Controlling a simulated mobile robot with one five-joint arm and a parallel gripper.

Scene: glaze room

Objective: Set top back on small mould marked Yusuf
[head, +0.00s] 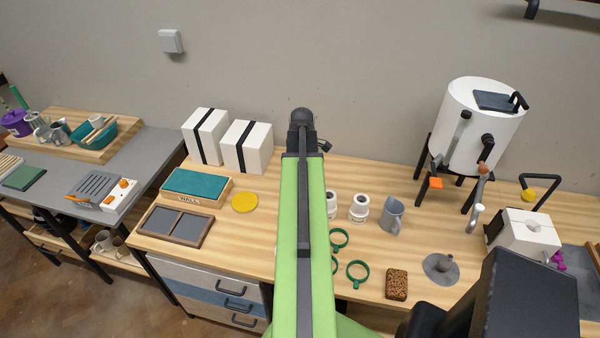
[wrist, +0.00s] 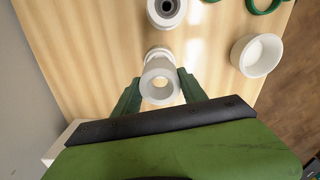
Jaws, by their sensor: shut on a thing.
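In the wrist view, my gripper (wrist: 160,77) is shut on a white hollow mould top (wrist: 161,98), with a green finger on each side. A white round mould part (wrist: 157,53) shows right behind it; I cannot tell whether the two touch. Another white mould (wrist: 167,9) with a dark central hole stands farther off at the top edge. In the head view, two small white moulds (head: 359,208) and (head: 332,205) stand right of my arm. No name is readable on them. My arm hides my gripper there.
A white open cup (wrist: 257,55) stands to the right in the wrist view. Green rings (head: 357,284), a brown sponge block (head: 397,284) and a grey pitcher (head: 391,216) share the wooden bench. White strapped boxes (head: 247,147) stand at the back left.

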